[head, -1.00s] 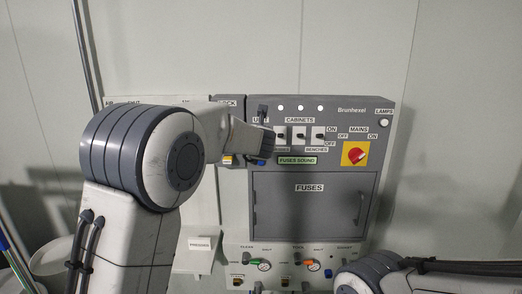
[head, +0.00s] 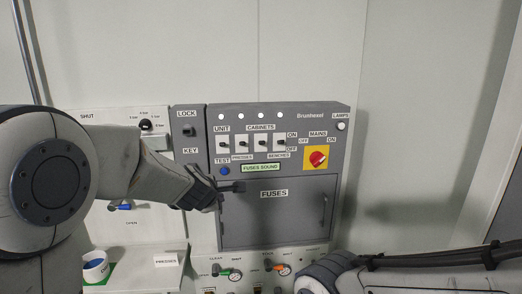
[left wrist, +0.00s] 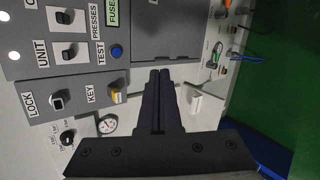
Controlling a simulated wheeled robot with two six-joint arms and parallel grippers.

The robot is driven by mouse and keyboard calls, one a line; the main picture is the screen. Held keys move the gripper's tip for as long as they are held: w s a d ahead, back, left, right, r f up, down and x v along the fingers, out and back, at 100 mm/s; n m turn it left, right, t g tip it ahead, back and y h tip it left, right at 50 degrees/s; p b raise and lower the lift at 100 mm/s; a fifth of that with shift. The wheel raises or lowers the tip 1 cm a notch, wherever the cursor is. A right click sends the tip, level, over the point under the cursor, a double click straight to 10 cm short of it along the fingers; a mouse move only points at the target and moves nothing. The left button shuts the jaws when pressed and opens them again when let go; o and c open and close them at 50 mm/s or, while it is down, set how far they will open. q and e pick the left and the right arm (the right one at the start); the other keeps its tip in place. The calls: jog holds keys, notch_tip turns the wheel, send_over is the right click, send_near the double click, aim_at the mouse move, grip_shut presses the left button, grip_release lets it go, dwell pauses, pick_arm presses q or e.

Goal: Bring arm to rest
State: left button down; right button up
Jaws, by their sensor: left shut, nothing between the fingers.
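My left gripper (head: 238,187) is shut and empty in the head view. Its arm comes in from the left, and its fingertips show in front of the upper left part of the grey FUSES door (head: 280,215). I cannot tell whether they touch it. In the left wrist view the two dark fingers (left wrist: 160,75) lie side by side, below the blue TEST button (left wrist: 116,51). My right arm shows only as a joint and link at the lower right of the head view; its gripper is out of view.
The grey Brunhexel panel (head: 270,114) carries several switches, a red MAINS knob (head: 317,158) on yellow and a green FUSES SOUND sign (head: 261,167). Below are valves with gauges (head: 235,275). A white cup (head: 95,270) stands at lower left. The wall at right is bare.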

pick_arm(q)
jog(key=s+a+f+m+g, duration=0.25)
jog(key=s+f+m, duration=0.25)
jog(key=s+m, duration=0.3)
jog(key=s+a+f+m+g, duration=0.1)
jog(key=s+f+m+g, duration=0.2)
jog(key=s+f+m, duration=0.45)
jog(key=s+a+f+m+g, duration=0.25)
jog(key=s+m, duration=0.25)
jog(key=s, duration=0.5)
jog(key=s+d+r+m+g+b, duration=0.2)
jog(key=s+d+m, duration=0.5)
jog(key=s+d, duration=0.6)
jog(key=shift+d+r+g+b, duration=0.25)
jog(key=shift+d+g+b, duration=0.15)
jog(key=shift+d+b, duration=0.25)
